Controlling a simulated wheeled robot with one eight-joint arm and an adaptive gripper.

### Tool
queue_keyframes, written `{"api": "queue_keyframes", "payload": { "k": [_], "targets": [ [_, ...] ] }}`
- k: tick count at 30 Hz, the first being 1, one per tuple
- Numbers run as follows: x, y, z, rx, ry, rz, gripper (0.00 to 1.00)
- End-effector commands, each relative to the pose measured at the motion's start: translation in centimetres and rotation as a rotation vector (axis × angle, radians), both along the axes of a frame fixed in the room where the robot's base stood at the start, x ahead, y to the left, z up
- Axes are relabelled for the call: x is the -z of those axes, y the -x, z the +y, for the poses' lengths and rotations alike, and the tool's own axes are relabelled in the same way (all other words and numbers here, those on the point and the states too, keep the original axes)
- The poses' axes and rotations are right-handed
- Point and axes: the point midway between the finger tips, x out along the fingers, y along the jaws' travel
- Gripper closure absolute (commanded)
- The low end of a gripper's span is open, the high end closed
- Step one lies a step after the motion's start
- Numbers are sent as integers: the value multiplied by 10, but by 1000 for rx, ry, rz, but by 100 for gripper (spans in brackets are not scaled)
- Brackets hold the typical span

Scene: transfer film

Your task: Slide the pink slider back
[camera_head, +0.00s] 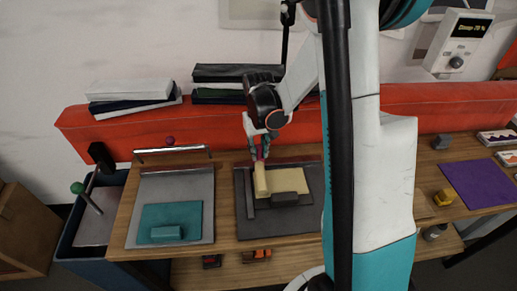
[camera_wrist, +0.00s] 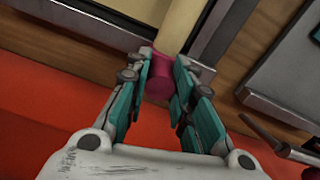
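The pink slider (camera_wrist: 158,85) shows in the wrist view as a short pink knob at the near end of a cream bar (camera_wrist: 181,28). The fingers of my gripper (camera_wrist: 166,66) lie close on both sides of the knob and look closed on it. In the head view, my gripper (camera_head: 259,146) points down at the back edge of the dark grey tray (camera_head: 244,222). A bit of pink shows between its fingers, and the cream bar (camera_head: 261,181) runs forward from there over a pale yellow sheet (camera_head: 287,180). The fingertips are partly hidden.
A grey tray (camera_head: 202,192) with a teal sheet and block stands to the left. A red padded ledge (camera_head: 105,138) runs behind, with stacked dark and white folders on it. A purple mat (camera_head: 478,184) and a yellow block (camera_head: 443,198) lie to the right. My arm hides the middle right.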

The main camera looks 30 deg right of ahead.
Motion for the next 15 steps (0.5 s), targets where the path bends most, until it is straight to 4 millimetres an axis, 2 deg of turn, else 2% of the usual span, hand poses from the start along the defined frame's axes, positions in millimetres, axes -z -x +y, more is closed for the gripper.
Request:
{"api": "queue_keyframes", "payload": {
  "k": [8,11,15],
  "targets": [
    [0,1,-2,0,0,1,100],
    [0,5,-10,3,0,1,100],
    [1,14,-34,5,0,1,100]
  ]
}}
